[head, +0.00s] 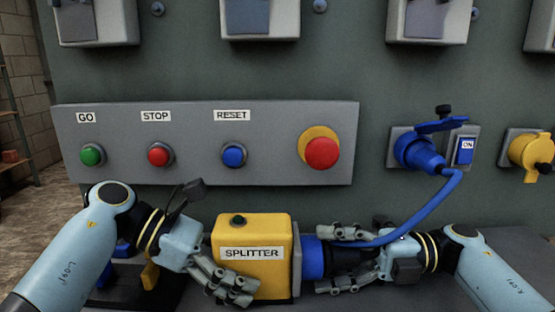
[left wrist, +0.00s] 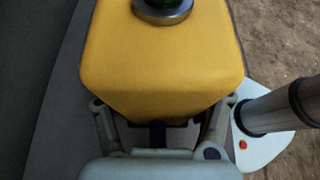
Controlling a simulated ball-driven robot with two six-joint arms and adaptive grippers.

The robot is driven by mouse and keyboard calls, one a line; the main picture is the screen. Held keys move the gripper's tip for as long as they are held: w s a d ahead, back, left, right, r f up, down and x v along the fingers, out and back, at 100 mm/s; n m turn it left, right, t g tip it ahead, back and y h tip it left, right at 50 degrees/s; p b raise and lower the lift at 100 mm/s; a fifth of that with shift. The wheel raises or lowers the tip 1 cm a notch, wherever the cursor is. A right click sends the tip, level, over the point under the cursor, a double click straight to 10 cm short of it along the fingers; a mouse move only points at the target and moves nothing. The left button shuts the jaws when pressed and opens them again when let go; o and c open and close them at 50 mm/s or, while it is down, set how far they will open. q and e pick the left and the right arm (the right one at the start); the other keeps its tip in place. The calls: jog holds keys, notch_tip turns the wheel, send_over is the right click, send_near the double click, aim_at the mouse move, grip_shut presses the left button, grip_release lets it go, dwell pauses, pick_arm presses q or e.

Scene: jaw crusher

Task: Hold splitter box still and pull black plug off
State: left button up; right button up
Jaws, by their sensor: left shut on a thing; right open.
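The yellow splitter box (head: 253,277) stands upright at the front centre, with a SPLITTER label and a dark green button on top. My left gripper (head: 232,284) is shut on its left part; the box also fills the space between the fingers in the left wrist view (left wrist: 160,70). A blue socket (head: 312,258) sticks out of the box's right side. The black plug (head: 345,261) sits against this socket. My right gripper (head: 332,261) is open, one finger above and one below the plug. Whether the fingers touch it is hidden.
A blue cable (head: 440,205) runs from a blue wall plug (head: 418,152) down to the right gripper. A button panel (head: 205,170) with a red emergency button (head: 321,153) stands behind the box. A yellow-capped socket (head: 530,152) is at the far right.

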dwell(0.6)
jog(key=c, duration=1.3)
jog(key=o, duration=1.4)
jog(key=d, duration=1.2)
jog(key=shift+w, duration=0.1)
jog(key=shift+c, duration=0.3)
